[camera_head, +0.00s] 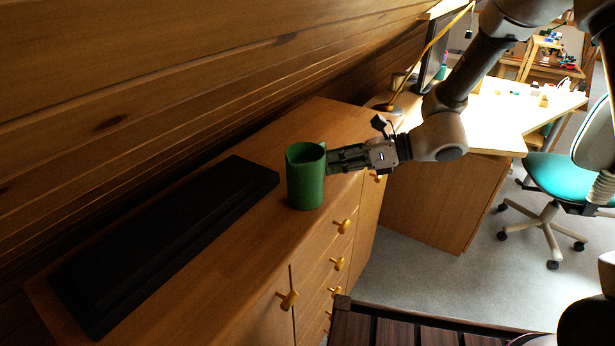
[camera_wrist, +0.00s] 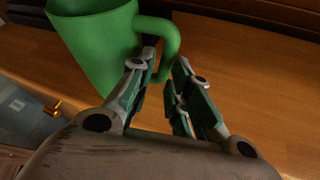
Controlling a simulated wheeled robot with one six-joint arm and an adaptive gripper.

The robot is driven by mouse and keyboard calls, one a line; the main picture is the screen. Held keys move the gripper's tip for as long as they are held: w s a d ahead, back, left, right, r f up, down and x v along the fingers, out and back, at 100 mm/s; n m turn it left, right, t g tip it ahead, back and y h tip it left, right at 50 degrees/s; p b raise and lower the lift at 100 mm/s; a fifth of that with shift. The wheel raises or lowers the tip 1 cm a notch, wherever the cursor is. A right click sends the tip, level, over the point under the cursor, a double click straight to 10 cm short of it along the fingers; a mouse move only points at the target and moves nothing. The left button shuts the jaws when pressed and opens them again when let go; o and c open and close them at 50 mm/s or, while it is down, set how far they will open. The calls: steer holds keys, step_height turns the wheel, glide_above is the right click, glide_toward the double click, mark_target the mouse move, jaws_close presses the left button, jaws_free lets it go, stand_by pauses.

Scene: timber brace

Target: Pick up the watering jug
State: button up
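The green watering jug (camera_head: 306,178) stands upright on the wooden cabinet top, near its front edge. It also shows in the wrist view (camera_wrist: 98,45), with its loop handle (camera_wrist: 172,48) on the right side. My gripper (camera_head: 333,160) is level with the jug, on its right side. In the wrist view my gripper (camera_wrist: 163,68) is open, with a gap between its fingers. The left finger lies by the inside of the handle and the right finger lies outside it, so the handle's lower part is between them. Whether either finger touches the handle I cannot tell.
A long black keyboard-like case (camera_head: 165,245) lies on the cabinet (camera_head: 235,290) left of the jug. The slanted wooden wall (camera_head: 150,110) rises behind. Drawer knobs (camera_head: 343,226) stick out in front. A bright desk (camera_head: 490,115) and a teal chair (camera_head: 560,178) stand at the right.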

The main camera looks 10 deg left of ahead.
steer(key=shift+x, duration=1)
jaws_close()
step_height(320, 180, up, 10)
